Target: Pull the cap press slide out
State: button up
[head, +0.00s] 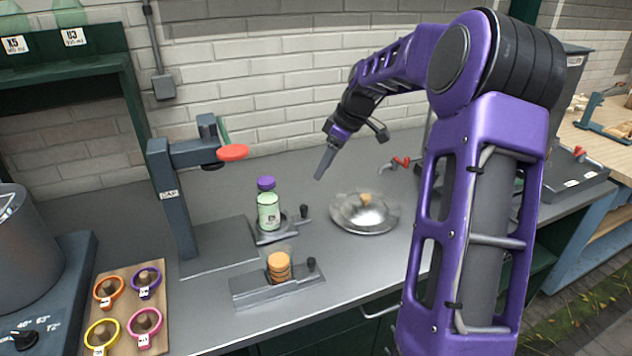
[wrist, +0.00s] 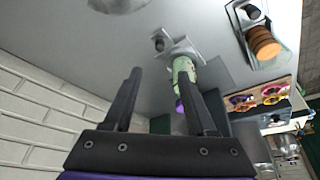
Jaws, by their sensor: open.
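The cap press (head: 175,205) is a blue-grey stand with a red-topped arm. Right of it, a small metal slide (head: 268,238) with a black knob (head: 304,211) carries a pale green bottle (head: 268,212) with a purple cap. In the wrist view the slide (wrist: 184,48), its knob (wrist: 158,43) and the bottle (wrist: 184,70) lie beyond the fingers, the right finger partly covering the bottle. My gripper (head: 322,168) is open and empty, above and to the right of the bottle, apart from the knob.
In front, a metal holder (head: 250,292) with orange discs (head: 279,266) has its own black knob (head: 311,264). A shiny metal dish (head: 365,213) stands to the right. A wooden board (head: 128,330) with coloured rings lies front left. Bare counter separates the dish and the holder.

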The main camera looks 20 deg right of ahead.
jog(key=shift+v, duration=1.5)
